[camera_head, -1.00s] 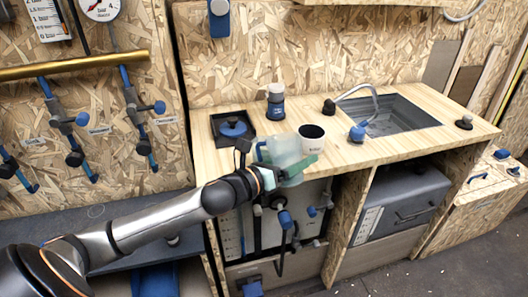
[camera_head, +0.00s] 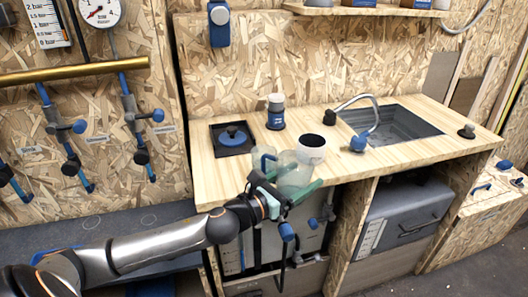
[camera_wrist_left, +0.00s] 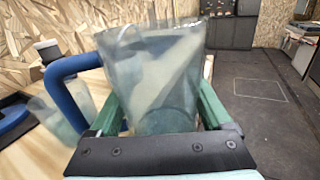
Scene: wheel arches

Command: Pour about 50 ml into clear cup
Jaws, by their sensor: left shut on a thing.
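My left gripper (camera_head: 291,193) is shut on a clear jug (camera_head: 296,172) with a blue handle, held at the counter's front edge. In the left wrist view the jug (camera_wrist_left: 155,90) stands between the green fingers, roughly upright, its blue handle (camera_wrist_left: 68,88) on the left. How much liquid it holds is unclear. A clear cup (camera_head: 262,156) stands on the counter just left of the jug, partly hidden by it and the handle. The cup also shows in the left wrist view (camera_wrist_left: 52,112), behind the handle. My right gripper is not in view.
A white mug with a dark inside (camera_head: 311,150) stands close behind the jug. A sink (camera_head: 400,128) with a tap lies right. The counter's front left (camera_head: 218,178) is clear.

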